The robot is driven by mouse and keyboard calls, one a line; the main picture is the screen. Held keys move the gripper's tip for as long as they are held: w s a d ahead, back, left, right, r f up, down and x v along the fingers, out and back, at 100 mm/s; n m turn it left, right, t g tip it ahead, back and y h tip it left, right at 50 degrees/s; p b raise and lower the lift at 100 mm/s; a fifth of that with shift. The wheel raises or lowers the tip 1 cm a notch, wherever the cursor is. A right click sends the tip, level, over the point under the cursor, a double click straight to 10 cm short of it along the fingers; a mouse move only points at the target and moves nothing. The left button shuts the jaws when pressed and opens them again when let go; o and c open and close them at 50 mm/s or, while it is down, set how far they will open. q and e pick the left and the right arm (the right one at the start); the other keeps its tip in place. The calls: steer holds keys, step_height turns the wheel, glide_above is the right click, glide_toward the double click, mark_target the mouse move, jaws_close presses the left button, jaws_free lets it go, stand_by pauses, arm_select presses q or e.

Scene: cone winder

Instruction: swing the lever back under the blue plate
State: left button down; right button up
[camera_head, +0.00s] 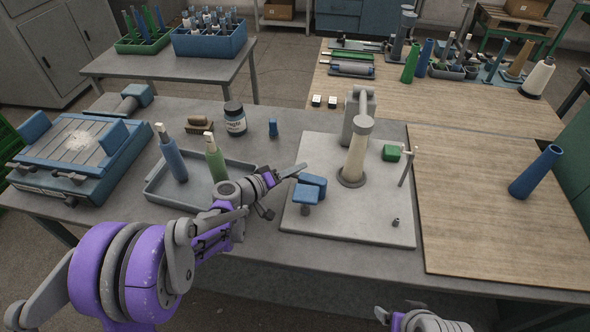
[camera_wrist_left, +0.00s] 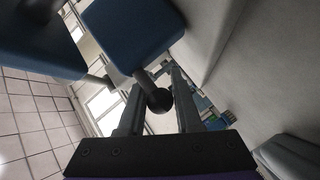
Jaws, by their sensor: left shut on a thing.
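The winder (camera_head: 357,155) stands on a light grey base plate (camera_head: 345,222), with a pale cone upright on it. Two blue blocks sit at its left edge: a flat blue plate (camera_head: 305,193) on a short grey post, and a larger blue block (camera_head: 313,182) just behind. My left gripper (camera_head: 282,190) is beside the blue plate, on its left. In the left wrist view its fingers close on a dark round knob (camera_wrist_left: 157,99), which I take as the lever's end, below a blue plate (camera_wrist_left: 133,32). The lever's arm is mostly hidden. My right gripper (camera_head: 384,316) shows only partly at the bottom edge.
A grey tray (camera_head: 160,200) with a blue and a green cone lies left, under my left arm. A dark jar (camera_head: 235,118) and a brush stand behind it. The board's front is clear.

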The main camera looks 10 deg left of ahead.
stand_by(0.4)
arm_select(q)
steer(key=shift+w+d+m+g+h, duration=0.1)
steer(key=shift+w+m+g+h, duration=0.2)
steer(key=shift+m+g+h, duration=0.3)
steer(key=shift+w+d+m+g+h, duration=0.25)
steer(key=shift+d+m+g+h, duration=0.15)
steer(key=shift+m+g+h, duration=0.45)
steer(key=c, duration=0.6)
jaws_free()
steer(key=v, duration=1.1)
steer(key=shift+r, duration=0.1)
steer(key=shift+d, duration=0.1)
